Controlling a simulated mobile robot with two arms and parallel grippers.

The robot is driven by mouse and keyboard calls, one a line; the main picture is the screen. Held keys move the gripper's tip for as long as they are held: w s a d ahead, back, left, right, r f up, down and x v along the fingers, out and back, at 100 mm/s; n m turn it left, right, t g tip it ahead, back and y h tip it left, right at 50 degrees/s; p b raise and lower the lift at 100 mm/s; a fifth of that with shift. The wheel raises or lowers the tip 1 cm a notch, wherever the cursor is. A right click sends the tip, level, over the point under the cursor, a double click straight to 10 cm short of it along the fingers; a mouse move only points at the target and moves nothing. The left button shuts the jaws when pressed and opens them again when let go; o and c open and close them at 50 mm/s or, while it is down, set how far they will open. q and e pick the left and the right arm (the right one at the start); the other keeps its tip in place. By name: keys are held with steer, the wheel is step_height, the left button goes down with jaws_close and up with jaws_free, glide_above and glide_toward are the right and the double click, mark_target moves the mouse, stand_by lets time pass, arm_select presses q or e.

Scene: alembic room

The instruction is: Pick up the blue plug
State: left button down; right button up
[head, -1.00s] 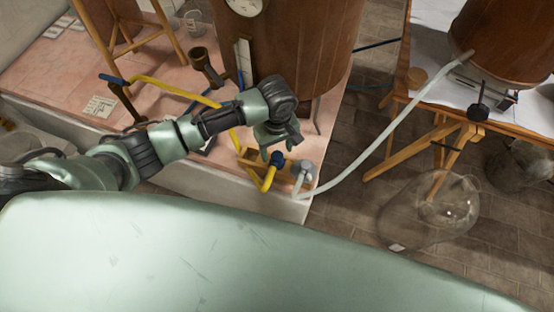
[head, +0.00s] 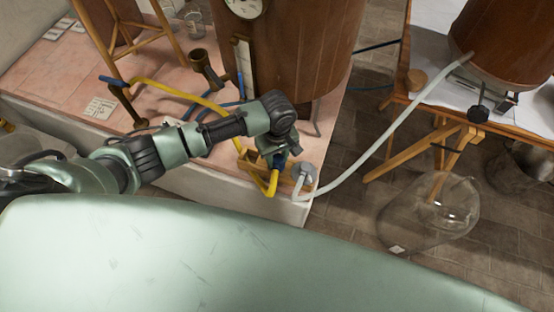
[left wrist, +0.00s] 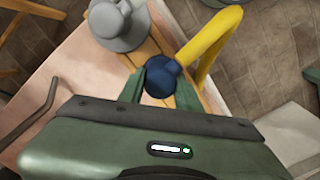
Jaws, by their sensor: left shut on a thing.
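The blue plug (left wrist: 160,78) is on the end of the yellow hose (left wrist: 214,42), between the two green fingers of my left gripper (left wrist: 158,84) in the left wrist view. My left gripper (head: 278,158) is shut on it, above a small wooden block (head: 256,163) near the front corner of the pink-topped platform. In the head view the plug shows only as a small blue bit (head: 280,160), mostly hidden by the gripper. My right gripper is not in view.
A grey fitting (head: 304,172) with a pale hose (head: 388,138) stands close to the right of the plug. A glass vessel (head: 430,210) stands on the brick floor to the right.

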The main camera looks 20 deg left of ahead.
arm_select(q)
steer(key=shift+r, duration=0.1)
step_height(320, 180, up, 20)
steer(key=p, duration=0.1)
stand_by(0.8)
